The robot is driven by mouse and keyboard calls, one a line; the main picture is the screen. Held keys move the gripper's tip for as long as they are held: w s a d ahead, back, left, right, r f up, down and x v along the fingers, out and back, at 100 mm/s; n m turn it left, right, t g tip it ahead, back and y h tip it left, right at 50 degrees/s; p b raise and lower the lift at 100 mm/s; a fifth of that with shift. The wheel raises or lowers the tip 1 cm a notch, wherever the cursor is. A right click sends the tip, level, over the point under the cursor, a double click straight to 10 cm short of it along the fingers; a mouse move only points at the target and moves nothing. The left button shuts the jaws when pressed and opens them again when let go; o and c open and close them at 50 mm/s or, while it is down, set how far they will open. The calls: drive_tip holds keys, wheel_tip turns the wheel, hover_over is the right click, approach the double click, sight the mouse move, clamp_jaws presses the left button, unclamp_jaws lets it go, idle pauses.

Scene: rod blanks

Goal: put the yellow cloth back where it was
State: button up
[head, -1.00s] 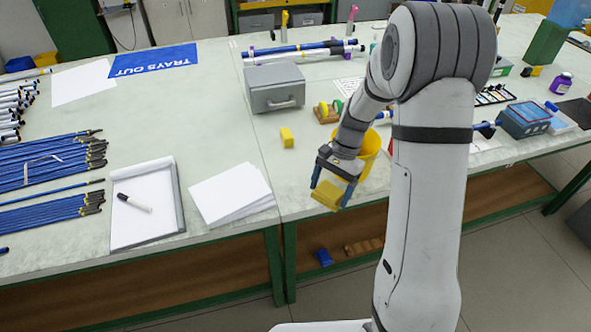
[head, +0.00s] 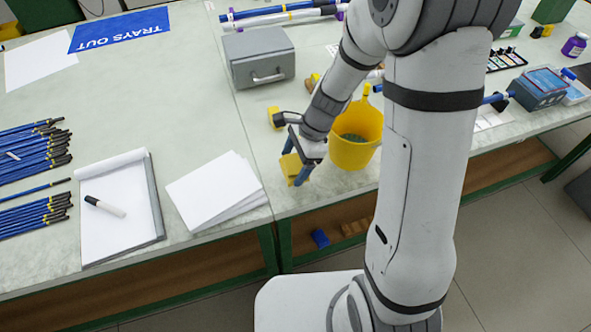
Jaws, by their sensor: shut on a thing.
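The yellow cloth (head: 290,166) is a small folded piece in the head view. My gripper (head: 295,171) is shut on it and holds it at the front of the right-hand bench, left of the yellow bucket (head: 352,152). The near finger covers part of the cloth. I cannot tell whether the cloth touches the bench top.
White paper sheets (head: 214,188) and a clipboard with a marker (head: 120,222) lie to the left. Bare bench shows between the paper and the box.

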sight(294, 171)
wheel_tip(294, 171, down, 4)
drive_tip(key=shift+s+r, duration=0.1)
drive_tip(key=shift+r, duration=0.1)
drive_tip(key=o, duration=0.9)
drive_tip(key=shift+o, duration=0.2)
drive_tip(key=shift+r, duration=0.15)
drive_tip(key=v, duration=1.2)
drive_tip(key=s+d+r+n+t+h, duration=0.2)
drive_tip(key=s+d+r+n, duration=0.2)
drive_tip(key=s+n, duration=0.3)
drive_tip(key=s+d+r+n+t+h, duration=0.1)
drive_tip(key=s+d+r+n, duration=0.3)
drive_tip(key=n, duration=0.4)
drive_tip(key=s+r+h, duration=0.1)
drive_tip(key=s, duration=0.1)
drive_tip(key=shift+s+r+t+p, duration=0.4)
